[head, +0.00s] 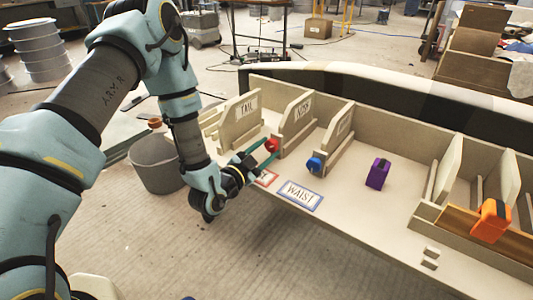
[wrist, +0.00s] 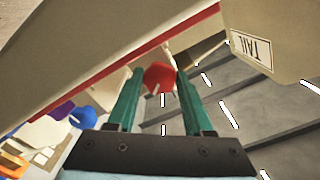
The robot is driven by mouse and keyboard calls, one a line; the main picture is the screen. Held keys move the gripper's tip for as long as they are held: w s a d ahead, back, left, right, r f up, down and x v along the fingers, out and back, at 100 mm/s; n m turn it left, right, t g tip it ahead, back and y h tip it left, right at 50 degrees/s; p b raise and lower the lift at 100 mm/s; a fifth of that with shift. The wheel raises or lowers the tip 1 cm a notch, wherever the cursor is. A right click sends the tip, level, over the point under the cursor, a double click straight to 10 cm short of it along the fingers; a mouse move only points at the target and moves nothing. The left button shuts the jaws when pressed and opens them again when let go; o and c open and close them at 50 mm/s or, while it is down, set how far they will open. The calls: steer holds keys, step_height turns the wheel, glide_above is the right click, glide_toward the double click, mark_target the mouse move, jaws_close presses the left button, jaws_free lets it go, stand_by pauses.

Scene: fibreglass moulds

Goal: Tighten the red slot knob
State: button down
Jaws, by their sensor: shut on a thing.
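The red slot knob (head: 271,145) sits on the front of the mould's divider panel, near its lower edge. It also shows in the wrist view (wrist: 158,77), with a pale line on its face. My gripper (head: 265,154) reaches in from the left, its two teal fingers on either side of the knob. In the wrist view my gripper (wrist: 156,84) is shut on the red knob between the fingertips. The fingers partly hide the knob's sides. A red-framed label (head: 266,178) lies on the base, partly hidden by my gripper.
A blue knob (head: 315,164) sits on the neighbouring divider, behind the WAIST label (head: 299,195). The TAIL panel (head: 241,121) is close on the left. A grey bucket (head: 157,165) stands on the floor behind my arm.

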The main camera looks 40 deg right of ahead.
steer(key=m+b, duration=0.2)
steer(key=m, duration=0.3)
steer(key=shift+w+m, duration=0.1)
steer(key=shift+m, duration=0.2)
stand_by(0.4)
steer(key=shift+c, duration=1.5)
jaws_free()
steer(key=v, duration=1.1)
